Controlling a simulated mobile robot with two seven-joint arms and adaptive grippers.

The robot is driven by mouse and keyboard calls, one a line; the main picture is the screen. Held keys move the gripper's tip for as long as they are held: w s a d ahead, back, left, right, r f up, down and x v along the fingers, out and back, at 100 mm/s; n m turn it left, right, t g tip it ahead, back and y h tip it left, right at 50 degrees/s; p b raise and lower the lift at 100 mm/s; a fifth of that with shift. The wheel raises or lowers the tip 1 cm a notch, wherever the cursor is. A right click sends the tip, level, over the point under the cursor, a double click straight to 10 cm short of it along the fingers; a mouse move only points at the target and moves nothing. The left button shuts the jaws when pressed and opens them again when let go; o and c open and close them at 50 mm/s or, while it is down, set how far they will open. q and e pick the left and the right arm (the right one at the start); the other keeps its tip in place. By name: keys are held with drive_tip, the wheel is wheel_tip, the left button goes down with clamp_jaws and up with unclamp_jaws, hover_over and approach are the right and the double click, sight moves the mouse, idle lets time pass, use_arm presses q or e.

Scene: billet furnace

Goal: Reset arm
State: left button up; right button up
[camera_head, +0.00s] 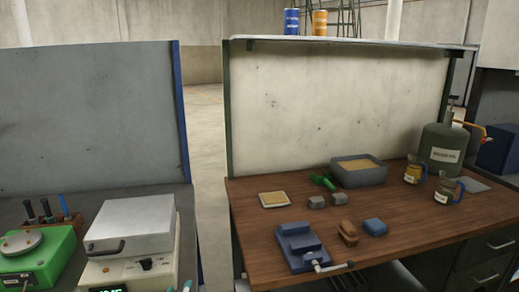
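Neither of my arms and neither gripper shows in the head view. The task names no object of its own. The wooden workbench (400,231) stands to the right, with a blue-grey vise (301,248) at its front left. Two small grey blocks (316,202), a brown block (348,232) and a blue block (374,227) lie near the vise. A green tool (324,181) lies behind the grey blocks, beside a grey tray (358,179) of sand-coloured material.
A silver-lidded box furnace (132,226) and a green hotplate-like device (38,252) stand on the left bench. A green gas cylinder (441,147) and two handled jugs (447,191) stand at the right. A floor gap (208,190) separates the benches.

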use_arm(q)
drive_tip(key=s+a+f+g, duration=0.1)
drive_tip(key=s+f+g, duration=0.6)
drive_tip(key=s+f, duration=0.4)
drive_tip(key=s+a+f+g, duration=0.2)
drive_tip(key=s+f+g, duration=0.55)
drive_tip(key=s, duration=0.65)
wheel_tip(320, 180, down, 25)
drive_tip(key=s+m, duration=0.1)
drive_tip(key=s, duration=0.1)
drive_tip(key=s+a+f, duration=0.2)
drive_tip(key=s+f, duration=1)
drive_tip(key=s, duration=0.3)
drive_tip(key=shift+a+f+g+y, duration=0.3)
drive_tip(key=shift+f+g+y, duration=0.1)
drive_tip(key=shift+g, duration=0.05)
